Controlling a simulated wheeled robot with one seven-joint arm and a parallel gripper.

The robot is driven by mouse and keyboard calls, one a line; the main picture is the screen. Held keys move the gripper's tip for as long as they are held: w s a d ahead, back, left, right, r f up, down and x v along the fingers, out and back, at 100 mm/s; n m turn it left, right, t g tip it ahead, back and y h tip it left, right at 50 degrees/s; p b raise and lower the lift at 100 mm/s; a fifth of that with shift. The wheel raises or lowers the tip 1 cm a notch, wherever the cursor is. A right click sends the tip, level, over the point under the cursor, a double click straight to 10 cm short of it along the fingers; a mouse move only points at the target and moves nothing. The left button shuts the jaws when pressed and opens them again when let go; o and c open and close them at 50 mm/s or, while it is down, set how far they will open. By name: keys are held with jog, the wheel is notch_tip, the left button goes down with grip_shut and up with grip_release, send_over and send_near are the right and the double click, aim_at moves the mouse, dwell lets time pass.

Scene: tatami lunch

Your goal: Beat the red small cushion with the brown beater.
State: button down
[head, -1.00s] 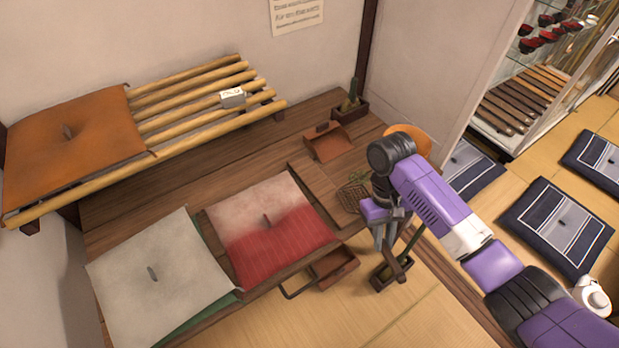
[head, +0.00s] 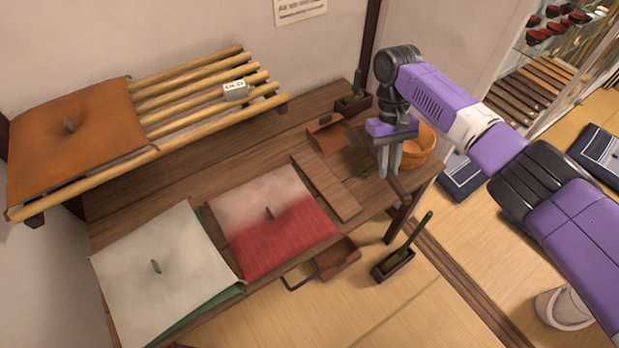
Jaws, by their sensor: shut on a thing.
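The red small cushion (head: 285,240) lies flat on the low wooden table, between a whitish cushion and a wooden board. Its rear half is covered with pale dust and its front half is clear red. My gripper (head: 390,170) points down over the table's right end, well to the right of the cushion and apart from it. It is shut on the brown beater (head: 401,190), whose handle end shows just below the fingers. The beater's dark lattice head is mostly unclear beside the gripper.
A whitish dusty cushion (head: 155,260) lies at left. An orange cushion (head: 70,140) and a small labelled block (head: 235,92) rest on a bamboo rack behind. The wooden board (head: 325,187) lies between cushion and gripper. An orange tub (head: 418,145) stands behind my gripper.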

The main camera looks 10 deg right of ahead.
jog(key=w+d+r, duration=0.3)
jog(key=w+r, duration=0.3)
jog(key=r, duration=0.1)
jog(key=shift+m, duration=0.3)
dwell(0.7)
jog(key=shift+d+r, duration=0.1)
jog(key=shift+d, duration=0.05)
jog(key=shift+d+r, duration=0.15)
jog(key=shift+d, duration=0.15)
jog(key=shift+s+d, duration=0.1)
jog(key=shift+s, duration=0.05)
jog(key=shift+d+f, duration=0.2)
jog(key=shift+s+f+m, duration=0.2)
jog(key=shift+f+m, duration=0.1)
dwell(0.5)
